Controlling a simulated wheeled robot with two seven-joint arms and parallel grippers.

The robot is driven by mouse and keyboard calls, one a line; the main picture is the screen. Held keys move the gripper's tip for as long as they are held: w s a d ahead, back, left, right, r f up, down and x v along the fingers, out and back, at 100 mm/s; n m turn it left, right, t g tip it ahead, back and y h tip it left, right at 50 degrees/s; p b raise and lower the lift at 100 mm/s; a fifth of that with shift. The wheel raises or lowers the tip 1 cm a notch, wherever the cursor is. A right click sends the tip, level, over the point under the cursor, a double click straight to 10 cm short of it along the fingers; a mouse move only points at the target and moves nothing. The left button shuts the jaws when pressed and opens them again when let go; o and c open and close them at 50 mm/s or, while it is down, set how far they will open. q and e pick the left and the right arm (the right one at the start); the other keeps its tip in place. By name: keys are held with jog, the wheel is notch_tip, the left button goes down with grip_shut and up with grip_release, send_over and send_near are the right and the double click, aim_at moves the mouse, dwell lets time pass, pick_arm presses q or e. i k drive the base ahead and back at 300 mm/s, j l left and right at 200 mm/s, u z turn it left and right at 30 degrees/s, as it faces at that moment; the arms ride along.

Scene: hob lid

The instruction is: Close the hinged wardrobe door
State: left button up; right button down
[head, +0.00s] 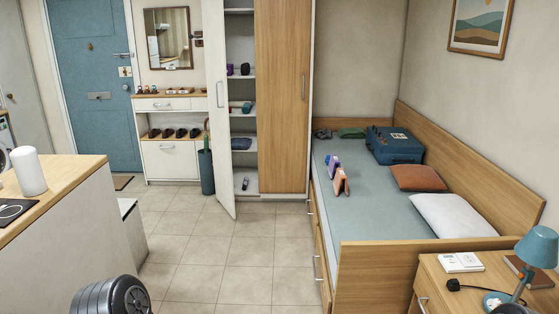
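The wardrobe (284,130) stands against the back wall in the middle of the head view. Its left hinged door (221,160) is open and swung out toward me; its pale face and a vertical handle (220,94) show at a steep angle. Between the doors, shelves (242,104) with several small items are exposed. Neither of my grippers is in view.
Tiled floor (235,262) is clear in front of the wardrobe. A bed (380,205) with a suitcase (394,145) stands at right, and a wood-topped counter (64,184) at left. An umbrella stand (206,172) stands just left of the open door. A nightstand (440,275) is at front right.

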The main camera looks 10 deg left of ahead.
aim_at(212, 10)
jog(key=i+j+u, duration=0.1)
jog(key=i+u, duration=0.15)
jog(key=i, duration=0.35)
jog(key=i+u, duration=0.2)
jog(key=i, duration=0.45)
jog(key=i+l+u, duration=0.25)
jog(key=i, duration=0.35)
jog(key=i+l+u, duration=0.2)
jog(key=i, duration=0.4)
jog(key=i+j+u, duration=0.1)
jog(key=i+u, duration=0.15)
jog(key=i, duration=0.95)
jog(key=i+l+u, duration=0.1)
jog(key=i+u, duration=0.2)
jog(key=i, duration=0.85)
